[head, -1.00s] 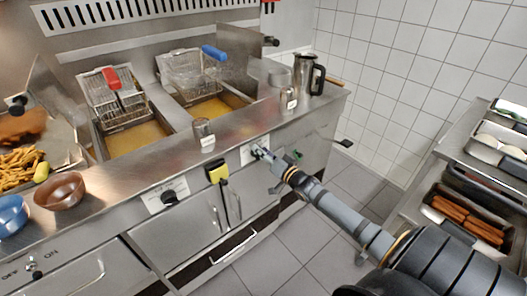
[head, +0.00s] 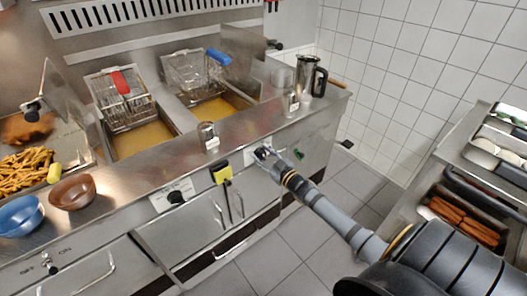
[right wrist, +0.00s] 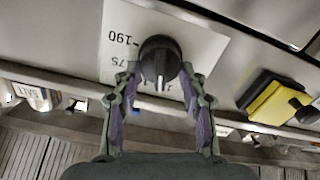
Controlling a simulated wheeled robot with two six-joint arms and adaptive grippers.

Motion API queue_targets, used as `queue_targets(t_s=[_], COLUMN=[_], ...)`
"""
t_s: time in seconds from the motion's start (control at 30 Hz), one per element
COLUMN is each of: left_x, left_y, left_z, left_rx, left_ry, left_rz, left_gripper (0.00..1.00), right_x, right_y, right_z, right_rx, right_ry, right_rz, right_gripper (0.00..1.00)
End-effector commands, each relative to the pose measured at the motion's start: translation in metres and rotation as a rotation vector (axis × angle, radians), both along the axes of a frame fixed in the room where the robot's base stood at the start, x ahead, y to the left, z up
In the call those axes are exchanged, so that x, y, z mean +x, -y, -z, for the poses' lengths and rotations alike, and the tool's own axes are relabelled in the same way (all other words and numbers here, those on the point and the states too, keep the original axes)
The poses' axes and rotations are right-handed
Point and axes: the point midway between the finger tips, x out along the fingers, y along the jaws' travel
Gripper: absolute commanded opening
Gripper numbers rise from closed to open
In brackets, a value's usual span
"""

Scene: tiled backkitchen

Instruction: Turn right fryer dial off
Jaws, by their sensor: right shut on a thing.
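The right fryer dial is a black round knob (right wrist: 160,57) on a white plate with printed numbers, among them 190, on the steel front. In the right wrist view its pale pointer line points toward the bottom of the picture. My right gripper (right wrist: 161,74) is shut on the dial, one finger on each side. In the head view the right gripper (head: 265,153) covers the dial, and only part of its white plate (head: 250,157) shows. The left fryer dial (head: 176,198) is on its own plate further left. My left gripper is not in view.
A yellow-and-black item (head: 222,173) hangs on the front between the dials. Above are two oil vats with a red-handled basket (head: 122,98) and a blue-handled basket (head: 188,75). Shakers and a steel jug (head: 306,77) stand on the counter. A trolley with trays (head: 470,190) stands right; tiled floor lies between.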

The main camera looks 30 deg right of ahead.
Motion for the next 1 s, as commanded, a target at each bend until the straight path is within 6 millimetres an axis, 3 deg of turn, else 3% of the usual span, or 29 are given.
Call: queue_targets(t_s=[0.2, 0.6, 1.0], left_x=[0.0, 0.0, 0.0], left_y=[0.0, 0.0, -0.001], left_z=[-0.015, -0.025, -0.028], left_rx=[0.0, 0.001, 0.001], left_ry=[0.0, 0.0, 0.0], left_rz=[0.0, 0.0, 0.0], left_gripper=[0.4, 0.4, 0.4], right_x=[-0.001, -0.001, -0.001], right_y=[-0.003, -0.007, -0.008], right_z=[0.0, 0.005, 0.009], right_rx=[-0.2, -0.546, -0.746], right_ry=[0.013, 0.04, 0.055], right_rz=[0.001, 0.0, 0.0], right_gripper=[0.11, 0.11, 0.1])
